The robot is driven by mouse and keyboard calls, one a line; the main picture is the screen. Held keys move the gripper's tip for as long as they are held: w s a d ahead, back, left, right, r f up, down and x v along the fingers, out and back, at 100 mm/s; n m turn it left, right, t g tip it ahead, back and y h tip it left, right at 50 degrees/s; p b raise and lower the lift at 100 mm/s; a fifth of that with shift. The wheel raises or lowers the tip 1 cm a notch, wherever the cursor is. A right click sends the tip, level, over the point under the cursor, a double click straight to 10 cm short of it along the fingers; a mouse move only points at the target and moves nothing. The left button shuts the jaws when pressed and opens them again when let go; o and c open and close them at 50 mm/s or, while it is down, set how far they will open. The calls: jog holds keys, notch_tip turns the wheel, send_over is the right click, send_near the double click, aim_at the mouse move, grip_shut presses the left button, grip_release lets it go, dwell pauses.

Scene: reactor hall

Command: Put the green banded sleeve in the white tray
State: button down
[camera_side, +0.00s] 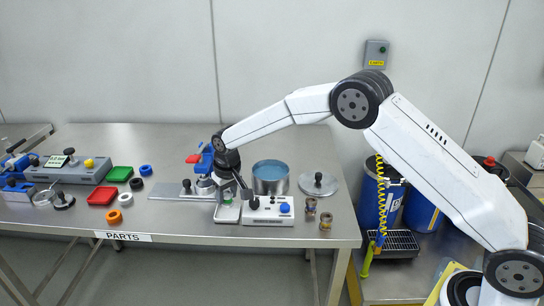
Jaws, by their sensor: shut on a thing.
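My gripper (230,193) points down at the front middle of the table, left of a white control box. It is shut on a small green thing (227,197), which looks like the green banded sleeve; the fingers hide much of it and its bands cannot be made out. Right below it is a small pale, open-looking holder (228,214), possibly the white tray. I cannot tell whether the sleeve touches it.
The white control box (268,216) with black and blue knobs is close on the right. Behind are a pot of blue liquid (270,178) and a lid (318,184). Two brownish sleeves (310,208) (326,221) stand right. Green (120,174) and red (102,195) trays and rings lie left.

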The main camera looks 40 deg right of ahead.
aim_at(227, 203)
jog(key=shift+w+f, duration=0.15)
jog(key=shift+f, duration=0.05)
jog(key=shift+w+f, duration=0.1)
jog(key=shift+f, duration=1.45)
jog(key=shift+f, duration=0.15)
jog(key=shift+c, duration=1.2)
grip_release()
jog(key=r, duration=0.4)
jog(key=s+r, duration=0.1)
jog(key=r, duration=0.3)
jog(key=s+r, duration=0.1)
jog(key=r, duration=0.3)
